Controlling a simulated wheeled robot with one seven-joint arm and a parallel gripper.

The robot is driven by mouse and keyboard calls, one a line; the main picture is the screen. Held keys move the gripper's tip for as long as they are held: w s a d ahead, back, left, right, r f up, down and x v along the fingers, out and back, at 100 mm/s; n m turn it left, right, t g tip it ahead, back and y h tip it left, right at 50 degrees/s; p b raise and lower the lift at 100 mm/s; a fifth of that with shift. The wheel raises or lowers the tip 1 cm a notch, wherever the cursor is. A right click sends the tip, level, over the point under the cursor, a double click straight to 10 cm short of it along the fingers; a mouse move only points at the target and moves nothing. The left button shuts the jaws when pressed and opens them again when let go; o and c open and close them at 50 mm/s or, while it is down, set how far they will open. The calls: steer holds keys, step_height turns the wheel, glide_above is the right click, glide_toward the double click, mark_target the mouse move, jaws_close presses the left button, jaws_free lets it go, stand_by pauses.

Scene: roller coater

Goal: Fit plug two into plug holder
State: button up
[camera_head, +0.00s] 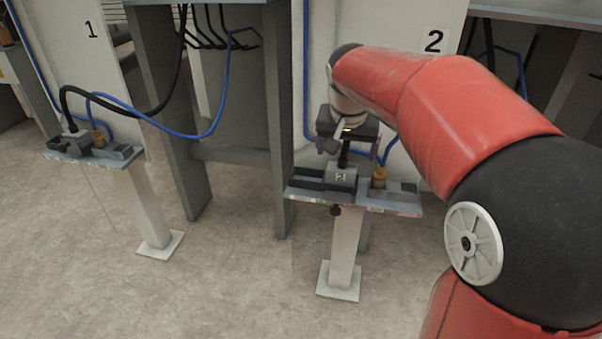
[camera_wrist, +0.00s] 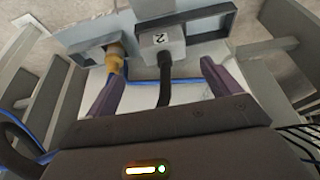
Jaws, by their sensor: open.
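Plug two (camera_head: 341,176) is a grey block marked 2 with a thick black cable. It is upright on the small shelf under the wall sign 2, and it also shows in the wrist view (camera_wrist: 162,43). A dark holder frame (camera_head: 308,184) lies beside it, and this frame shows in the wrist view (camera_wrist: 215,12) too. Plug two is at the frame's end; I cannot tell how deep it sits. My gripper (camera_wrist: 162,65) is open, its two purple fingers apart on either side of the black cable. In the head view my gripper (camera_head: 345,150) is just above plug two.
A yellow connector (camera_head: 379,177) with a blue cable stands right of plug two, close to one finger in the wrist view (camera_wrist: 114,58). A grey post (camera_head: 279,120) stands left of the shelf (camera_head: 385,203). Station one's shelf (camera_head: 123,153) is far left.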

mark_target(342, 166)
steer(key=x, duration=0.5)
steer(key=b+x, duration=0.1)
steer(key=x, duration=0.2)
steer(key=shift+w+a, duration=0.1)
steer(key=shift+a, duration=0.25)
steer(key=c, duration=1.3)
steer(key=shift+o, duration=0.2)
steer(key=shift+r, duration=0.2)
